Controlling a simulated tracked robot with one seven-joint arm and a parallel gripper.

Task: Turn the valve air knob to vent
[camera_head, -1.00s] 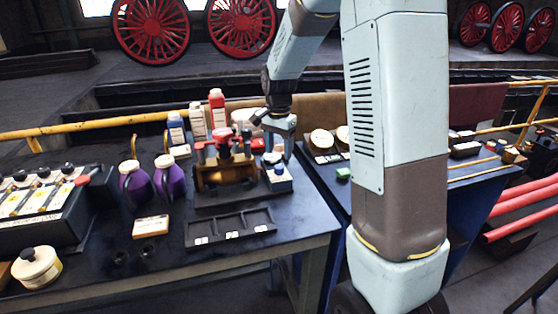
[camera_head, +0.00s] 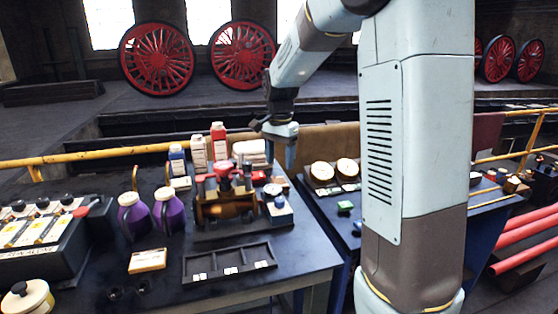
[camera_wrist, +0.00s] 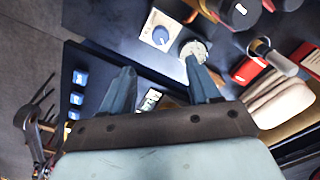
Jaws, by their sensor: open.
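A small box with a white face and a blue knob (camera_head: 279,207) stands at the right end of the bench, beside the red-and-brass valve assembly (camera_head: 226,203). I take it to be the valve air knob. In the wrist view the blue knob (camera_wrist: 160,36) shows on its white face, beyond my fingertips; its pointer marking is too small to read. My gripper (camera_head: 288,155) is above and behind the box, fingers down. In the wrist view my gripper (camera_wrist: 160,75) has its two fingers spread apart, with nothing held between them. The fingers do not touch the knob.
A round dial (camera_wrist: 196,48) sits beside the knob box. Bottles (camera_head: 218,142), purple jugs (camera_head: 168,211) and a compartment tray (camera_head: 230,262) share the bench. A second bench with round pale parts (camera_head: 347,168) stands to the right, across a gap. A yellow rail (camera_head: 90,155) runs behind.

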